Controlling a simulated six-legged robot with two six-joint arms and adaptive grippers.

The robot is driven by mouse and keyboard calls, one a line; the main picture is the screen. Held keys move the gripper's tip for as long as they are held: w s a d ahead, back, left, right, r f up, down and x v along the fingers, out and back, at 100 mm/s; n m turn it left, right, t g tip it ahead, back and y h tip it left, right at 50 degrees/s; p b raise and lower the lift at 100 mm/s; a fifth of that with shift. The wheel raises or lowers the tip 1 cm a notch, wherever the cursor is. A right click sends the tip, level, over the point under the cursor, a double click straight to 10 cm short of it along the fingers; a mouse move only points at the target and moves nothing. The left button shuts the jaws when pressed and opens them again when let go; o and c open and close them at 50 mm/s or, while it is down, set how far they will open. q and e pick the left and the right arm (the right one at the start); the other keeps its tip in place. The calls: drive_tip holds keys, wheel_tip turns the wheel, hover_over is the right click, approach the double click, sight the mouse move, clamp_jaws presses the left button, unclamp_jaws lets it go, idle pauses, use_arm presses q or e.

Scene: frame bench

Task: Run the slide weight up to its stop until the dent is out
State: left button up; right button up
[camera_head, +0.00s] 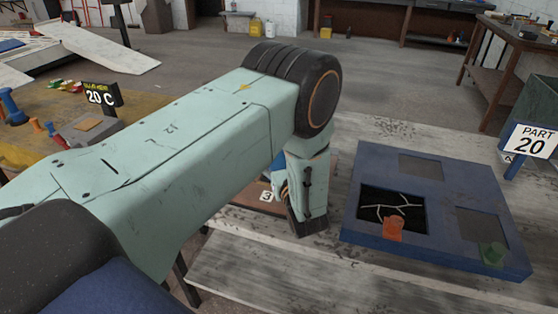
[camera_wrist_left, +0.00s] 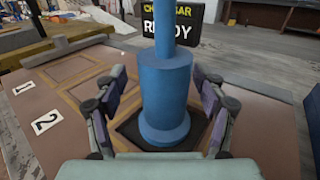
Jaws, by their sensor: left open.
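A thick blue cylinder (camera_wrist_left: 165,90), which looks like the slide weight, stands upright in the left wrist view. A thinner blue rod (camera_wrist_left: 164,25) rises from its top, and a wider blue foot (camera_wrist_left: 165,128) lies below on a dark square. The open fingers of my left gripper (camera_wrist_left: 158,92) stand on either side of the cylinder, with gaps showing. In the head view my left gripper (camera_head: 307,205) points down, and a bit of blue (camera_head: 279,170) shows behind it. My right gripper is out of view. I cannot make out a dent.
A brown board (camera_wrist_left: 75,75) with number plates 1 and 2 surrounds the foot. A dark sign (camera_wrist_left: 245,25) reading "READY" stands behind. In the head view a blue panel (camera_head: 430,170) has several windows, one black with white crack lines. A "PART 20" sign (camera_head: 532,141) stands right.

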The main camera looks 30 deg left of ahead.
use_arm(q)
drive_tip(key=shift+d+r, duration=0.15)
drive_tip(key=shift+d, duration=0.1)
drive_tip(key=shift+w+a+f, duration=0.15)
drive_tip(key=shift+w+f, duration=0.1)
drive_tip(key=c, duration=0.4)
drive_tip(key=shift+s+r, duration=0.2)
drive_tip(key=c, duration=0.5)
drive_tip(key=shift+w+f, duration=0.1)
drive_tip(key=shift+w, duration=0.1)
drive_tip(key=c, duration=0.4)
drive_tip(key=shift+s, duration=0.1)
clamp_jaws()
